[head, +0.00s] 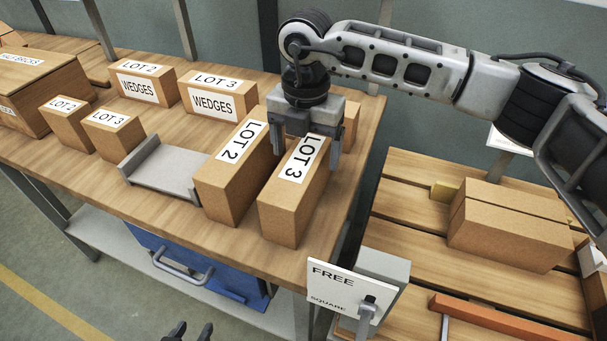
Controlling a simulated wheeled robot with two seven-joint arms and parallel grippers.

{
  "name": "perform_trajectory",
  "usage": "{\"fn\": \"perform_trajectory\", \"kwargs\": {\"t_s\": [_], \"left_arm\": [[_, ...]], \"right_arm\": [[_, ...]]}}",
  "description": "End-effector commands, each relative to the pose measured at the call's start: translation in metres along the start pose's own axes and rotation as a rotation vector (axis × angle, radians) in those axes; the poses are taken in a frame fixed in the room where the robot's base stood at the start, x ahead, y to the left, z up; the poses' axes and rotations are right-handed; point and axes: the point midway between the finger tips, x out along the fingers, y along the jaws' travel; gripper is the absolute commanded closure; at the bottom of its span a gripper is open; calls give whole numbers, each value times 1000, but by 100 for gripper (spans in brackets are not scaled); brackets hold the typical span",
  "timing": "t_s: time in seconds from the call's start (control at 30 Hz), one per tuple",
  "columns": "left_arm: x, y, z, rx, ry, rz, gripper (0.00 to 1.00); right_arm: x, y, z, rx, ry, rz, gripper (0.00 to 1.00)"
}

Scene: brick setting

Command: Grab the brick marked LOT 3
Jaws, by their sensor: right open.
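A tall tan brick labelled LOT 3 (284,221) stands upright near the right end of the wooden bench. My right gripper (307,155) is above its far part, open, with one finger on each side of the brick; I cannot tell whether they touch it. A similar LOT 2 brick (215,197) stands close on its left. A smaller LOT 3 brick (118,142) stands further left. A box labelled LOT 3 WEDGES (219,105) is at the back. My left gripper (192,331) shows only as two dark, parted fingertips at the bottom edge.
The bench (140,203) also holds a grey tray (163,170), a small LOT 2 brick (67,131), LOT 2 wedges (142,87) and a large box (40,92). A FREE SQUARE sign (345,287) stands before a slatted table (405,225) with bricks (507,235).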

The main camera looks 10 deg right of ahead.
Motion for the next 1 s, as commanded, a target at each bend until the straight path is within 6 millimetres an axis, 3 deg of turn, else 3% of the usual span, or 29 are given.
{"fn": "perform_trajectory", "kwargs": {"t_s": [0.23,0.53,0.83,1.0], "left_arm": [[-3,-3,-3,5,-8,-7,64],[-3,-4,-2,5,-8,-8,64],[-3,-4,-2,5,-9,-8,64],[-4,-3,0,4,-13,-8,64]], "right_arm": [[34,1,-6,0,3,-1,16],[40,2,-5,-1,1,1,16],[39,2,-5,-1,1,0,100],[36,3,-4,-1,-1,6,100]]}}
